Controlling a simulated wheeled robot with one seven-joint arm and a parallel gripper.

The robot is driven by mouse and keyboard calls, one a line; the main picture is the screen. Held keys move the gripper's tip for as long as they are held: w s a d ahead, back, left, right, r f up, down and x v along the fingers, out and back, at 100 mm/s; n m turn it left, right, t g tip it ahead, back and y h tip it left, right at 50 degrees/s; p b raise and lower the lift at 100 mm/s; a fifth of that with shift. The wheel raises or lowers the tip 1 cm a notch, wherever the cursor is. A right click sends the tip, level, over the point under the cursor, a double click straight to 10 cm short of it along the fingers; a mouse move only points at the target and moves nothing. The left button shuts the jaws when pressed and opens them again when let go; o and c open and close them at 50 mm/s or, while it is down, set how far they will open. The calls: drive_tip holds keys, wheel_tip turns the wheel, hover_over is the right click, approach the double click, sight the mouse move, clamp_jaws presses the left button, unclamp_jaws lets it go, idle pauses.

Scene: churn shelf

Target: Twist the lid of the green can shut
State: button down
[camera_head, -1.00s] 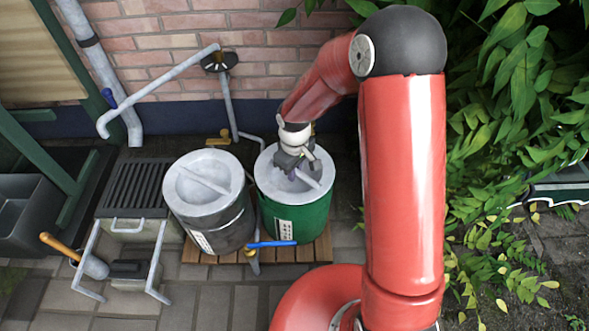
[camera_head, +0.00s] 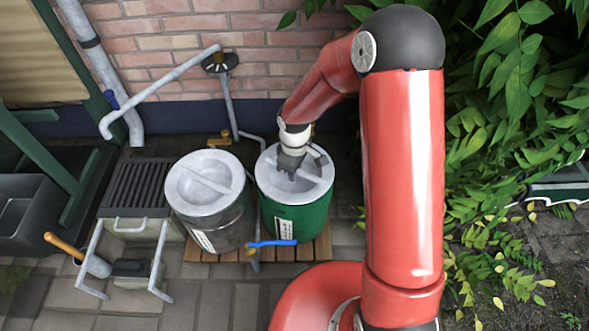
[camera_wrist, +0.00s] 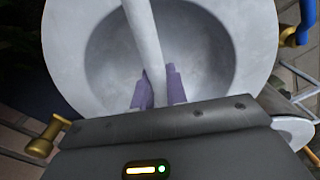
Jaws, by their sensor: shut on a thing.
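The green can (camera_head: 302,219) stands upright on a wooden slatted base, with a white label on its front. Its round grey lid (camera_head: 318,186) lies on top, with a raised bar across a shallow dish. The lid fills much of the wrist view (camera_wrist: 255,40), where its bar (camera_wrist: 143,30) runs down between my purple fingertips. My gripper (camera_head: 289,175) reaches down onto the lid from above and is shut on the bar (camera_wrist: 159,88). Part of the bar and the lid's far side are hidden by my gripper in the head view.
A grey can (camera_head: 222,221) with a similar lid stands close on the left. A blue-handled tap (camera_head: 271,244) is at the green can's front. A brick wall (camera_head: 270,60) with pipes rises behind, and leafy plants (camera_head: 510,120) crowd the right. Bare paving (camera_head: 215,300) lies in front.

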drive_tip(key=c, duration=1.3)
unclamp_jaws()
